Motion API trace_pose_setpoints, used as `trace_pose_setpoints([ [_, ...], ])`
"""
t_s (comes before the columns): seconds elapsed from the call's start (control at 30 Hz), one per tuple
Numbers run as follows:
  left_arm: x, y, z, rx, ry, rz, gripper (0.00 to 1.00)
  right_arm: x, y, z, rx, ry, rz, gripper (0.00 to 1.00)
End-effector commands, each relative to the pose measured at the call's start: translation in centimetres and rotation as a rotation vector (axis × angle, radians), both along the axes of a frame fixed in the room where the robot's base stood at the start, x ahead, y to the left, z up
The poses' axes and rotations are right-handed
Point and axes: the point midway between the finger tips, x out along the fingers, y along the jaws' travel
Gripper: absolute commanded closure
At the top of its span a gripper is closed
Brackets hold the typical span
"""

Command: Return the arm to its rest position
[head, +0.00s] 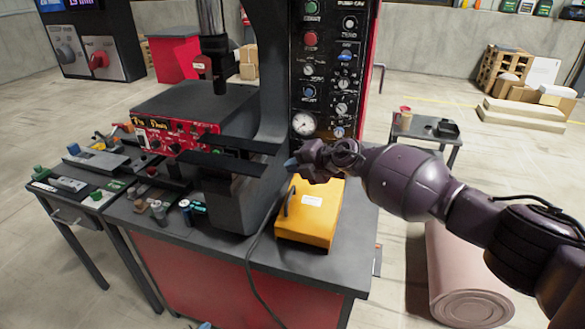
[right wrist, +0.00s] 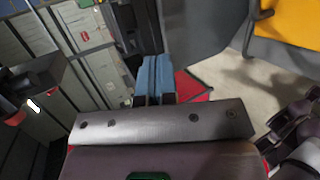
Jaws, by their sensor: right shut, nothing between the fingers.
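My right arm comes in from the right in the head view, and its gripper (head: 292,165) is in front of the machine's control panel, above the yellow box (head: 308,212). The fingers are shut and hold nothing. In the right wrist view the two blue fingertips (right wrist: 155,76) lie side by side with no object between them. My left gripper does not clearly show; only a small bluish bit is at the bottom edge of the head view, and I cannot tell what it is.
The machine's control panel (head: 333,70) stands close behind the right gripper. A black cable runs down the bench (head: 345,262). Small parts lie on the side table (head: 62,208) at left. A pink roll (head: 462,275) lies below my right arm, and a small table (head: 432,132) stands behind it.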

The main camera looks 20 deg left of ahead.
Motion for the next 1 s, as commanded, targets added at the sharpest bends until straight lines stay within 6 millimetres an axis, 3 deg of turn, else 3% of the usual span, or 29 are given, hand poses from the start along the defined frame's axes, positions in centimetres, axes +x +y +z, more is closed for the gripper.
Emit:
trace_pose_setpoints([
  [0.37, -0.7, 0.1, -0.6, 0.001, 0.018, 0.004, 0.7, 0.4, 0.4, 1.5, 0.045, -0.084, -0.01, 1.0],
  [0.5, -0.8, 0.2, -0.6, 0.0, 0.021, 0.005, 0.7, -0.7, 2.6, 5.4, 0.189, -0.118, -0.022, 1.0],
  [0.7, -0.8, 0.2, -0.5, 0.001, 0.019, 0.004, 0.7, -2.5, 4.3, 11.1, 0.402, -0.101, -0.064, 1.0],
  [0.83, -0.7, 0.2, -0.4, 0.002, 0.015, 0.003, 0.7, -3.5, 3.9, 13.2, 0.555, -0.031, -0.13, 1.0],
  [1.0, -0.4, 0.1, -0.3, 0.001, 0.011, 0.002, 0.7, -4.1, 1.8, 14.1, 0.721, 0.084, -0.238, 1.0],
])
